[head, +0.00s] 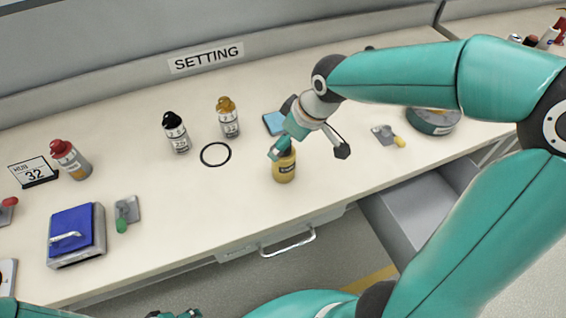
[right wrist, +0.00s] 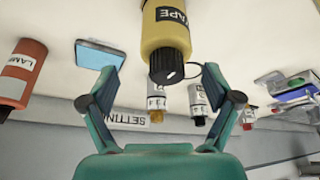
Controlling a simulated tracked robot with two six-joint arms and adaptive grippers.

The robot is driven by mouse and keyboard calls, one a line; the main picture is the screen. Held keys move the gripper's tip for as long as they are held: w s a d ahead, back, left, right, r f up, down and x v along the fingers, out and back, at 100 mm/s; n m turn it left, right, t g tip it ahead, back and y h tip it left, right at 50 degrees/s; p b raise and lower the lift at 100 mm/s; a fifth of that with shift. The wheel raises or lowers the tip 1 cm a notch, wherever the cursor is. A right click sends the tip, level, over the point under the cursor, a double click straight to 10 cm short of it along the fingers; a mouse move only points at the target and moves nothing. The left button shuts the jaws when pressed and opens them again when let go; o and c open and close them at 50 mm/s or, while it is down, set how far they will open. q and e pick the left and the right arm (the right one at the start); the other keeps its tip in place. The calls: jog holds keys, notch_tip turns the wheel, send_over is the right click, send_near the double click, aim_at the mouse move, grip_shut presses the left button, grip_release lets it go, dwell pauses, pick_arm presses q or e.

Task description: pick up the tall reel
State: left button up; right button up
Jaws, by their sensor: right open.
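A yellow cylinder with a dark top (head: 284,166) stands on the bench in the head view, partly covered by my right gripper. In the right wrist view the same yellow cylinder (right wrist: 166,38) carries a TAPE label and a black cap; it is the one that seems to fit the tall reel. My right gripper (head: 309,150) is open and empty, close to the cylinder's top. In the right wrist view its fingers (right wrist: 158,82) are spread, with the cap beyond and between them. Part of my left gripper (head: 180,314) shows at the bottom edge; its jaws are unclear.
A black ring (head: 215,154), a black-capped bottle (head: 177,134) and an orange-capped bottle (head: 229,118) stand left of the cylinder. A blue pad (head: 273,123) lies behind it. An open drawer (head: 425,205) juts out at right. An orange LAMP cylinder (right wrist: 22,72) shows in the wrist view.

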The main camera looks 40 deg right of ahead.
aim_at(283, 171)
jog(key=x, duration=0.4)
jog(key=shift+w+a+f, duration=0.15)
jog(key=shift+a+f, duration=0.2)
jog(key=shift+a, duration=0.1)
jog(key=c, duration=1.4)
jog(key=shift+r, duration=0.1)
